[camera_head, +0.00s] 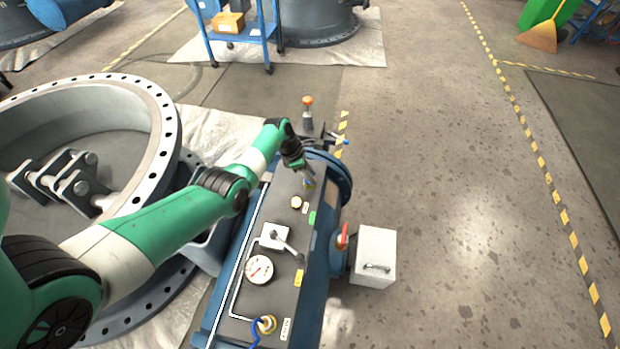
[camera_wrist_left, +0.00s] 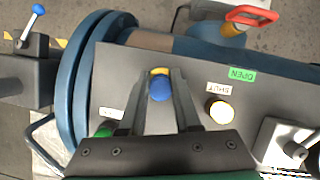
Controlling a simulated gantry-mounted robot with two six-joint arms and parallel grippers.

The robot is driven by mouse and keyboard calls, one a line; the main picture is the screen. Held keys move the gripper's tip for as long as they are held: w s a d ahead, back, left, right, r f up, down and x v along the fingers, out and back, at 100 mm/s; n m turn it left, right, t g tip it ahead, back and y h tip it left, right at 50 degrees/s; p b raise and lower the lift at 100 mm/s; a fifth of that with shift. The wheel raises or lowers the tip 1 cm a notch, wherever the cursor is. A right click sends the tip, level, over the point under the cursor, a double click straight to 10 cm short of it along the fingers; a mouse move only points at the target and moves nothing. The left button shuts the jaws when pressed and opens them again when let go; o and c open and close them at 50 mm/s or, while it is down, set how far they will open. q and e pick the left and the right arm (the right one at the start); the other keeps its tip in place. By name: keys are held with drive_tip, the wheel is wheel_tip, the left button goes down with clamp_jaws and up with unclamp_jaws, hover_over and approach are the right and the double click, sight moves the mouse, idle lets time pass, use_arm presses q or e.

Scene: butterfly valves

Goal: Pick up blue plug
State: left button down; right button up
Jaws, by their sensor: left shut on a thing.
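The blue plug (camera_wrist_left: 160,90) is a small round blue piece between my left fingertips in the left wrist view, with a yellow ring just behind it. In the head view, the gripped spot shows small at the far end of the dark panel, with a bit of blue and yellow (camera_head: 309,184). My left gripper (camera_head: 306,176) reaches down to the panel there and is shut on the plug; its two fingers (camera_wrist_left: 160,97) flank it. I cannot tell whether the plug is clear of the panel. My right gripper is not in view.
The dark panel (camera_head: 279,213) carries a white button (camera_wrist_left: 221,112), a green OPEN label (camera_wrist_left: 242,75), a gauge (camera_head: 258,269) and a yellow-ringed socket with a blue cable (camera_head: 265,324). A large flanged ring (camera_head: 165,130) stands left. Open floor lies right of the grey box (camera_head: 374,250).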

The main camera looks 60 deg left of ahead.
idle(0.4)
use_arm(q)
drive_tip(key=shift+r+p, duration=0.5)
drive_tip(key=shift+r, duration=0.1)
wheel_tip(320, 180, up, 3)
drive_tip(key=p, duration=0.2)
drive_tip(key=shift+s+p, duration=0.1)
drive_tip(key=shift+p, duration=0.2)
drive_tip(key=s+d+r+p, duration=0.3)
drive_tip(key=s+r+p, duration=0.5)
drive_tip(key=s+p, duration=0.4)
drive_tip(key=shift+s+d+r, duration=0.35)
drive_tip(key=shift+s, duration=0.3)
